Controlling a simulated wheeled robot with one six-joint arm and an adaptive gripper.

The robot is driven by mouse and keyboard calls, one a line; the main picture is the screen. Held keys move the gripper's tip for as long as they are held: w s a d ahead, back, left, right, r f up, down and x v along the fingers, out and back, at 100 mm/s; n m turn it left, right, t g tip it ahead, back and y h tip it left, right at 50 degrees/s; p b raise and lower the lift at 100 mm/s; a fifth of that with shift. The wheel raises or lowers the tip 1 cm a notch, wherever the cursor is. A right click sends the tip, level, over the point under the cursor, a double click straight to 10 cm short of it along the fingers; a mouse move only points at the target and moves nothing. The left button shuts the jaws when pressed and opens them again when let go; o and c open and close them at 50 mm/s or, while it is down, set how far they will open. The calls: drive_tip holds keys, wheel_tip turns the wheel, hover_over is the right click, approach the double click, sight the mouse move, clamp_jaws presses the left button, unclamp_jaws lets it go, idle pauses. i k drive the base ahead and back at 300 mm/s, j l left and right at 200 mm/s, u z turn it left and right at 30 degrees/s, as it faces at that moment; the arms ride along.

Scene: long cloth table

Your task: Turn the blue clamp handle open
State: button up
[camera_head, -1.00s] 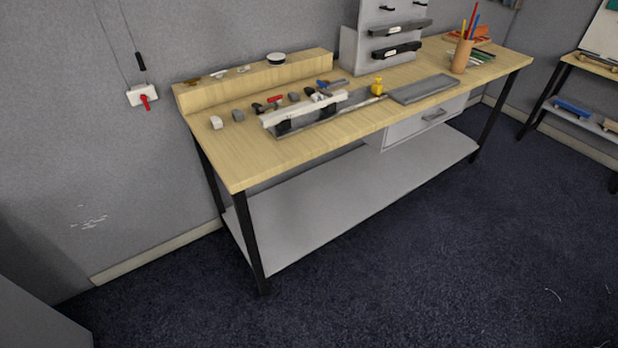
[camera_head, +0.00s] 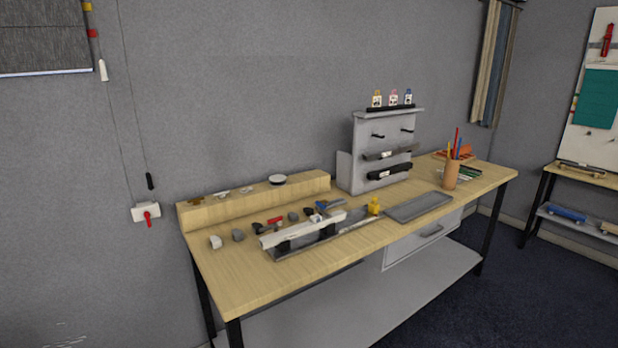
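The blue clamp handle (camera_head: 329,205) shows small on the workbench, behind the right part of a long white bar (camera_head: 303,228). A red handle (camera_head: 268,222) sits to its left, behind the same bar. The bar rests on dark supports in a grey tray (camera_head: 283,257). How far the blue handle is turned is too small to tell. My gripper is not in view.
The wooden bench (camera_head: 240,285) has bare room at its front left. A raised wooden ledge (camera_head: 310,182) runs along the back. A grey rack (camera_head: 360,150), a flat grey tray (camera_head: 420,206), a yellow object (camera_head: 374,206) and a pencil cup (camera_head: 450,176) stand farther right.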

sight(322, 206)
drive_tip(key=i+j+z, duration=0.25)
drive_tip(key=i, duration=0.25)
drive_tip(key=i+j+z, duration=0.2)
drive_tip(key=i, duration=0.25)
drive_tip(key=j, duration=0.1)
